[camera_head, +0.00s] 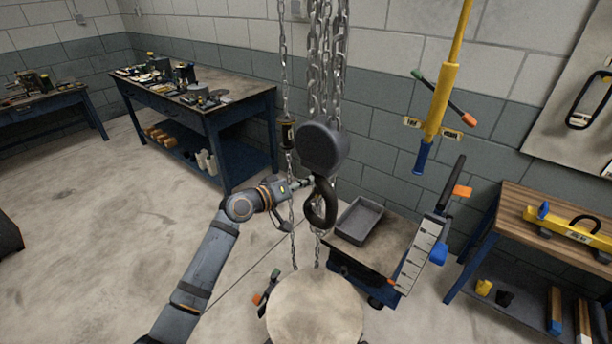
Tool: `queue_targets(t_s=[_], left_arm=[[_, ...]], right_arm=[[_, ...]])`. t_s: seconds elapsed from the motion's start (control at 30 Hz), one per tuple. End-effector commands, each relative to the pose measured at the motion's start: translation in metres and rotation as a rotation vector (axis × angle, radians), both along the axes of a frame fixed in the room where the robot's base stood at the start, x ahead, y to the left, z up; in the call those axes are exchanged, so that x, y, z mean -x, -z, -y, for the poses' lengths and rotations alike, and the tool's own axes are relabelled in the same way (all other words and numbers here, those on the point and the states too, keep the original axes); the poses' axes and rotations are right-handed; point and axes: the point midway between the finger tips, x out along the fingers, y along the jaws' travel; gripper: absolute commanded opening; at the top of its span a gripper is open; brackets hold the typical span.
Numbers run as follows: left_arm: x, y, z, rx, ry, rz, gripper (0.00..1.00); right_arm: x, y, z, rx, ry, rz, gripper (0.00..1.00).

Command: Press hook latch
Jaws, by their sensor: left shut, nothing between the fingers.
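A dark hook (320,212) hangs open-eyed below a black rounded hook block (322,148), near the middle of the head view. Several steel chains run up from the block. My left arm comes in from the lower left, and its gripper (306,183) is shut and empty. Its tips are at the upper left side of the hook, just under the block. I cannot tell whether they touch it. The hook's latch is too small and dark to make out. My right gripper is not in view.
A round pale top (315,308) stands below the hook, with chains hanging beside it. A low cart with a grey tray (359,221) is behind the hook. A yellow tool (437,100) hangs at the right. Workbenches (210,112) stand back left; open floor lies left.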

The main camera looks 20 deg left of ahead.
Motion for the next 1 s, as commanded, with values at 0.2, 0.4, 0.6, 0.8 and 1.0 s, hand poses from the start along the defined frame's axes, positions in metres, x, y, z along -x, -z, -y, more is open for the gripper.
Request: queue_targets(t_s=[0.2,0.4,0.6,0.8,1.0], left_arm=[[0.0008,0.0075,0.0023,0.1,0.0,-0.036,0.0],[0.0014,0.0091,0.0037,0.147,-0.001,-0.054,0.0],[0.0015,0.0093,0.0042,0.161,-0.001,-0.059,0.0],[0.0015,0.0092,0.0042,0.161,-0.001,-0.059,0.0],[0.0015,0.009,0.0043,0.16,0.0,-0.058,0.0]], right_arm=[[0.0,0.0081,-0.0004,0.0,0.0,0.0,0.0],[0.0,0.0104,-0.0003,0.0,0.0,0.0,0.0],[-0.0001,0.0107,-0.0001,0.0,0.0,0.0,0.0],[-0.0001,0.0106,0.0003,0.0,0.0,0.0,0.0],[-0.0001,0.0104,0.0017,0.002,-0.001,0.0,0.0]])
